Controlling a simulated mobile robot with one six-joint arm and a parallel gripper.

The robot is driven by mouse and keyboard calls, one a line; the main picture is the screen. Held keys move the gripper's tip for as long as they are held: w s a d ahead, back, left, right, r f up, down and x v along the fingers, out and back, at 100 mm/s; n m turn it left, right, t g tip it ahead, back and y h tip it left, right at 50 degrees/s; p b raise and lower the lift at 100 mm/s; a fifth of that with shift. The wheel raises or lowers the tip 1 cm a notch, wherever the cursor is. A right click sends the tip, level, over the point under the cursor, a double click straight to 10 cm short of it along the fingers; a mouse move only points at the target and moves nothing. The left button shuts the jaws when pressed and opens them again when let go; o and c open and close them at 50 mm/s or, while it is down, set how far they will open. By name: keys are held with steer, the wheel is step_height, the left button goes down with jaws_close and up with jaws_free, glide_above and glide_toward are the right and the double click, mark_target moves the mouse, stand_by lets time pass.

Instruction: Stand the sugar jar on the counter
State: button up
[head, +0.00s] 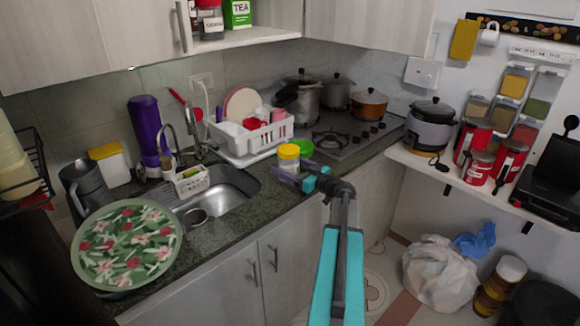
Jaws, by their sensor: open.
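A small jar with a yellow lid and a pale body (289,165) stands upright on the dark green counter (235,225), near its front edge and right of the sink. I take it for the sugar jar; no label is readable on it. My gripper (291,181) is open at the jar's lower right side, with its fingers reaching toward the jar's base. The fingers are small and dark here, so I cannot tell whether they touch the jar.
A green bowl-like item (300,146) sits right behind the jar. A white dish rack (262,145) stands behind, left of the stove (345,140) with pots. The sink (215,190) lies left. Red tins (478,167) stand on the right shelf.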

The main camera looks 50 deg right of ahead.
steer(key=shift+r, duration=0.15)
steer(key=s+b, duration=0.4)
steer(key=s, duration=0.8)
steer(key=shift+d, duration=0.2)
stand_by(0.5)
